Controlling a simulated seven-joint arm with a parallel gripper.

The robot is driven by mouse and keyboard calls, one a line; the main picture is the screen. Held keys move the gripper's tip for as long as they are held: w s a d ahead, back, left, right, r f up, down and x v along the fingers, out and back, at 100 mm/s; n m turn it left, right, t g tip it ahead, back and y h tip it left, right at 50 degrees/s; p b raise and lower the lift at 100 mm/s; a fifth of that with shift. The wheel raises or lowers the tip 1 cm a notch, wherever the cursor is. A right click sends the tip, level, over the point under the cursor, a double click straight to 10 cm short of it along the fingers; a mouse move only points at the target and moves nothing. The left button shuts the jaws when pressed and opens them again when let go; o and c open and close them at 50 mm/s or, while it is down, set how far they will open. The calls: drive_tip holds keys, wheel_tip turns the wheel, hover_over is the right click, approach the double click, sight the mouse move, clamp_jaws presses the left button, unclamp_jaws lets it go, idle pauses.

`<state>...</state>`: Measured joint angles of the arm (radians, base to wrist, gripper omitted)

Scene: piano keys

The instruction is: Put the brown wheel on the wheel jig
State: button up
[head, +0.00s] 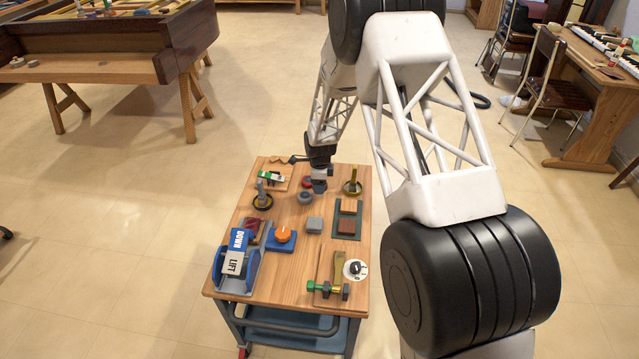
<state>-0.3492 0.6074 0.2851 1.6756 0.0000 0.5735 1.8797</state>
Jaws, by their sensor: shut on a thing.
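My gripper (319,187) points down over the back middle of the wooden table top. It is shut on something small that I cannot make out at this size. No wheel shows clearly as brown; the held piece is mostly hidden by the gripper. A small red round piece (308,182) is just left of the gripper, and a grey round piece (305,198) is in front of it. An upright brass post on a dark round base (352,188) stands to the right. A grey post in a black ring (262,201) stands to the left. I cannot tell which is the wheel jig.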

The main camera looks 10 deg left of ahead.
drive_tip(key=shift+a, duration=0.1)
drive_tip(key=a+n, duration=0.1)
drive_tip(key=n, duration=0.1)
drive_tip(key=a+n, duration=0.1)
drive_tip(key=n, duration=0.1)
drive_tip(key=shift+a+r, duration=0.2)
drive_tip(key=shift+a, duration=0.2)
drive_tip(key=a+n, duration=0.1)
drive_tip(key=n, duration=0.1)
drive_tip(key=a+n, duration=0.2)
drive_tip(key=n, duration=0.1)
drive_tip(key=shift+s+a+r, duration=0.15)
drive_tip(key=shift+r, duration=0.05)
drive_tip(key=a+n, duration=0.1)
drive_tip(key=n, duration=0.1)
drive_tip(key=a+n, duration=0.2)
drive_tip(key=shift+s+r, duration=0.15)
drive_tip(key=shift+r, duration=0.05)
drive_tip(key=a+n, duration=0.1)
drive_tip(key=n, duration=0.1)
drive_tip(key=a+n, duration=0.2)
drive_tip(key=shift+s+r+n, duration=0.2)
drive_tip(key=shift+n, duration=0.1)
